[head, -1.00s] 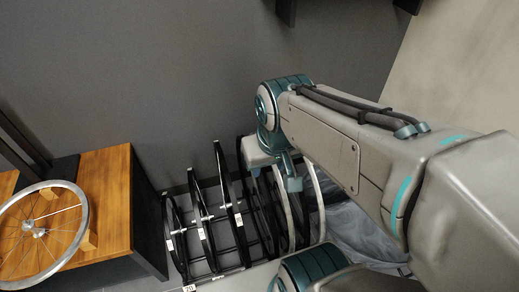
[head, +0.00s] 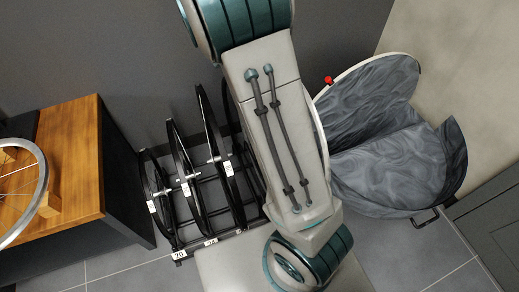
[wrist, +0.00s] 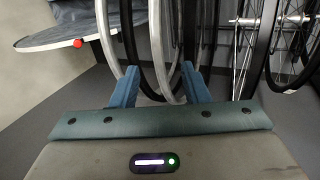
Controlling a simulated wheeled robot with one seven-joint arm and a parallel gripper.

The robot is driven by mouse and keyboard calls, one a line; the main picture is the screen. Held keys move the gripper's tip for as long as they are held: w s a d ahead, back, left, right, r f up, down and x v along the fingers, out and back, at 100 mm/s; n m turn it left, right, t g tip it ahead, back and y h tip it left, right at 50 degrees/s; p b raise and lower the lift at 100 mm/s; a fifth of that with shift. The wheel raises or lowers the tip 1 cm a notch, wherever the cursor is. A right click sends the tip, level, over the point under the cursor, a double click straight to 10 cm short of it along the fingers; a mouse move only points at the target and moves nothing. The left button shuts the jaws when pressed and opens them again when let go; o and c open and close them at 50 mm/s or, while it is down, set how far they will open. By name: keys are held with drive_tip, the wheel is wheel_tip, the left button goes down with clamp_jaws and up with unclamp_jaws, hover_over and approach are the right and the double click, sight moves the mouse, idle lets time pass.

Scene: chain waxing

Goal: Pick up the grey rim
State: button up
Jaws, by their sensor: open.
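In the wrist view my gripper (wrist: 159,68) is open, its two blue fingers pointing into a row of upright rims. A pale grey rim (wrist: 156,35) passes between the fingertips, apparently not gripped. Another pale rim (wrist: 103,35) stands left of the fingers, with a dark rim (wrist: 128,35) between these two. I cannot tell for certain which pale rim is the grey one. How deep the fingers reach around the rim is unclear. In the head view my arm hides my gripper and most of this end of the row.
Black rims stand in a floor rack (head: 205,240) with number labels. Left is a wooden-topped bench (head: 75,165) with a spoked wheel (head: 22,190). Right is a round, grey cloth-lined container (head: 395,175) with a red knob (head: 328,80). A dark wall rises behind.

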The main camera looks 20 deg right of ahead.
drive_tip(key=w+f+h+b, duration=0.2)
drive_tip(key=w+f+b, duration=0.1)
drive_tip(key=w+f, duration=0.25)
drive_tip(key=shift+b+x, duration=1.75)
drive_tip(key=shift+x, duration=5.25)
clamp_jaws()
